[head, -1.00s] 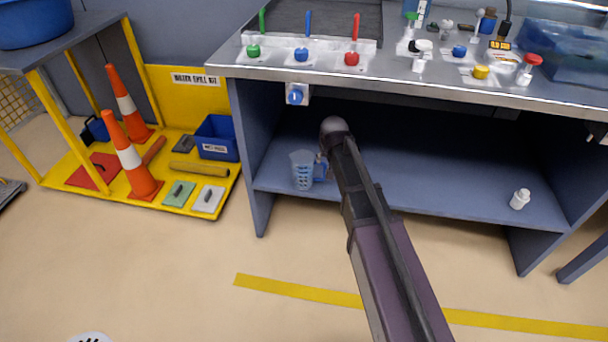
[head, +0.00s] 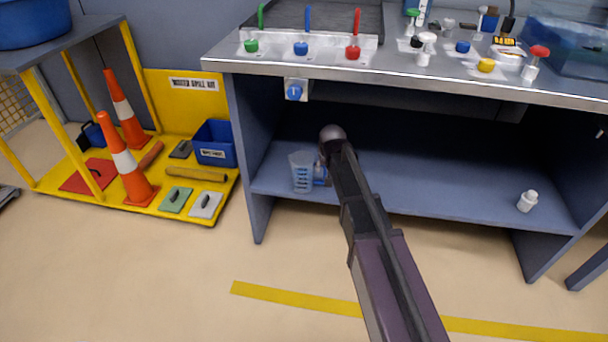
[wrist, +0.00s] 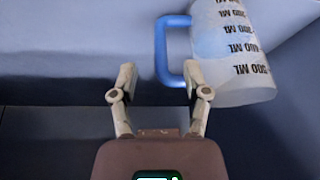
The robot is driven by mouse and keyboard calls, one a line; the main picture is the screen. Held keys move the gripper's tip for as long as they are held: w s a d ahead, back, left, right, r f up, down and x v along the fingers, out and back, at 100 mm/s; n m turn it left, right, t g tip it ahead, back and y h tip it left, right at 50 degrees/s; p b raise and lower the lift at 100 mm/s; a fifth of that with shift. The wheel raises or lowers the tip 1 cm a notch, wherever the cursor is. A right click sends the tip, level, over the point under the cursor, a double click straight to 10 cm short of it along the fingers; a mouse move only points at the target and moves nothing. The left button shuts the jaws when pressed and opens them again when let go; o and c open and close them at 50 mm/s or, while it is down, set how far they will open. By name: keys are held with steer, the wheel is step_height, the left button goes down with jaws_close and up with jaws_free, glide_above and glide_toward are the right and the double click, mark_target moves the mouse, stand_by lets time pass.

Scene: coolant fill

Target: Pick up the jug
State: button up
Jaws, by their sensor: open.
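The jug (head: 302,174) is a clear measuring jug with a blue handle. It stands on the lower shelf under the bench, near the left panel. In the wrist view the jug (wrist: 232,55) shows at the upper right with dark ML markings, and its blue handle (wrist: 162,52) is on its left. My gripper (wrist: 158,78) is open, with the handle just ahead of and partly between its fingertips. The right fingertip appears close to the jug wall; I cannot tell whether it touches. In the head view my arm hides the gripper's fingers.
The shelf (head: 430,185) has free room to the right, with a small white bottle (head: 527,201) near its far end. A yellow spill kit stand (head: 110,205) stands left.

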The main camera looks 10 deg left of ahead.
mark_target(325, 171)
steer(key=shift+b+x, duration=2.4)
steer(key=shift+x, duration=0.2)
steer(key=shift+w+a+r, duration=0.1)
steer(key=shift+w, duration=0.05)
jaws_close()
